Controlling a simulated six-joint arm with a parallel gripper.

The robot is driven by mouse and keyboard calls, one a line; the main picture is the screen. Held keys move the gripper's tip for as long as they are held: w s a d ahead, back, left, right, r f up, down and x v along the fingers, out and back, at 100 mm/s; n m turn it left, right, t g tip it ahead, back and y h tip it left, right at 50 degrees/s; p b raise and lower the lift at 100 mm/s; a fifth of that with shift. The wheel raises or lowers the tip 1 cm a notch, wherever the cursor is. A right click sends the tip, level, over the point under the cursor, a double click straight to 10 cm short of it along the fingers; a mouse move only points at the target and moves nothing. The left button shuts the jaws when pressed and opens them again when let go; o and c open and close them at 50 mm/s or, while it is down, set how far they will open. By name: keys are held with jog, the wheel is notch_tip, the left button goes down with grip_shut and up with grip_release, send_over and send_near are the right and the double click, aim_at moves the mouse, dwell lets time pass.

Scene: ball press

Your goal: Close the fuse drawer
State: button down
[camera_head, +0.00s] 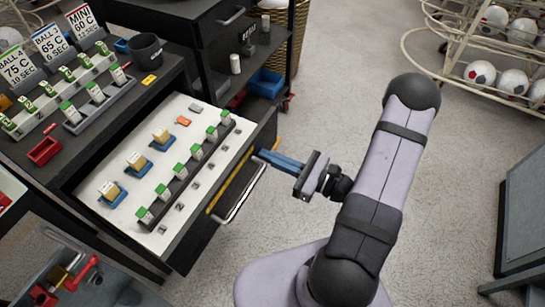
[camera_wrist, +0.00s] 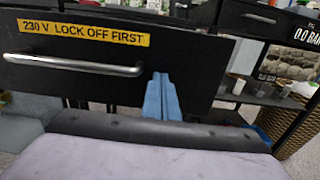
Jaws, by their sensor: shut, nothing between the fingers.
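The fuse drawer (camera_head: 150,180) stands pulled out of the dark cabinet in the head view. Its white bed holds a row of green-topped fuses and several tan blocks in blue clips. Its black front shows in the wrist view (camera_wrist: 200,75), with a yellow label reading "230 V LOCK OFF FIRST" (camera_wrist: 83,32). The silver bar handle (camera_head: 243,192) also shows in the wrist view (camera_wrist: 75,64). My gripper (camera_head: 266,156) has its blue fingers together and empty. They point at the drawer front, beside the handle's right end in the wrist view (camera_wrist: 161,82). I cannot tell whether they touch the front.
The cabinet top (camera_head: 150,95) carries fuse racks, signs and a black cup (camera_head: 146,48). A second dark cabinet (camera_head: 205,30) and a wicker basket (camera_head: 275,50) stand behind. A ball rack (camera_head: 460,40) is at upper right.

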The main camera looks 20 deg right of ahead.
aim_at(179, 117)
jog(key=b+x, duration=0.5)
jog(key=x, duration=2.7)
jog(key=shift+f, duration=0.2)
jog(key=shift+w+a, duration=0.25)
jog(key=shift+w+a+r, duration=0.1)
jog(key=shift+r, duration=0.25)
jog(key=shift+s+d+f, duration=0.1)
jog(key=shift+s+d, duration=0.25)
jog(key=shift+d, duration=0.1)
jog(key=v, duration=1.3)
jog(key=shift+s+f+b, duration=0.1)
jog(key=shift+s+b, duration=0.05)
jog(key=shift+b, duration=0.2)
